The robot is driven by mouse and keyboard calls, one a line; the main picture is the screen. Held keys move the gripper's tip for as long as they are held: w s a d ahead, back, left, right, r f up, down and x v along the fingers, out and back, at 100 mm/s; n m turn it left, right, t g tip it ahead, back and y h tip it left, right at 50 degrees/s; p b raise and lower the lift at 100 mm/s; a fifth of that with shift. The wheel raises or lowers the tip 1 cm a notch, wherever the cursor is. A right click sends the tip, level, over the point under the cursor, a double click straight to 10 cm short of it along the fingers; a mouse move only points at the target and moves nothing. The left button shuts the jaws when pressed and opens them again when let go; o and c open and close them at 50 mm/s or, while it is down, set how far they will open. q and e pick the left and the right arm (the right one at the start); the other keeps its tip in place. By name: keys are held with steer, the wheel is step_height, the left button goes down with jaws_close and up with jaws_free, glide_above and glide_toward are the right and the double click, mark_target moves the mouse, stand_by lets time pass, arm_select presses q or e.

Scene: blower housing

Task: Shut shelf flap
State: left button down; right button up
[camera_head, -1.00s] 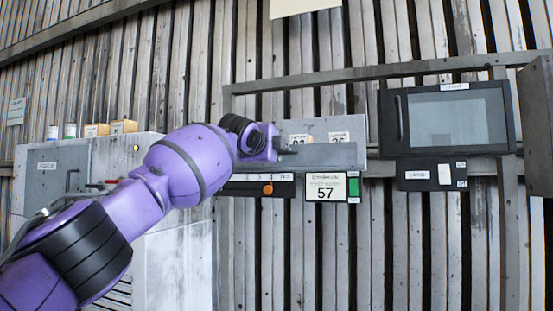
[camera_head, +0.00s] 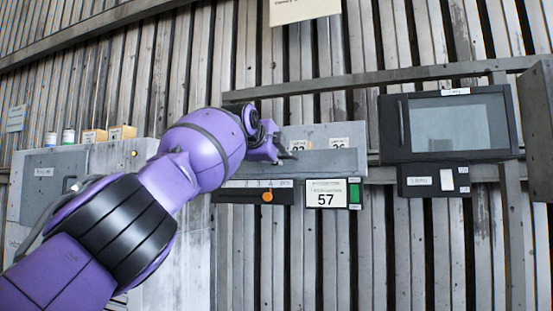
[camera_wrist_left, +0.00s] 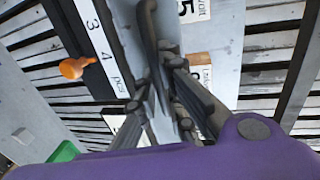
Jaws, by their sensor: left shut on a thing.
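The shelf flap (camera_head: 325,162) is a long grey panel across the front of the small wall shelf, with numbered labels showing just above it. My left gripper (camera_head: 285,152) is at the flap's left part in the head view. The exact contact is partly hidden by the fingers. My right gripper is in neither view.
Below the flap are a black strip with an orange knob (camera_head: 267,196) and a "57" sign (camera_head: 326,194). A grey cabinet (camera_head: 60,180) with small boxes (camera_head: 121,132) on top stands left.

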arm_select(q)
steer(key=c, duration=2.1)
jaws_free()
steer(key=shift+r, duration=0.3)
steer(key=shift+f, duration=0.15)
steer(key=v, duration=1.2)
steer(key=shift+d, duration=0.1)
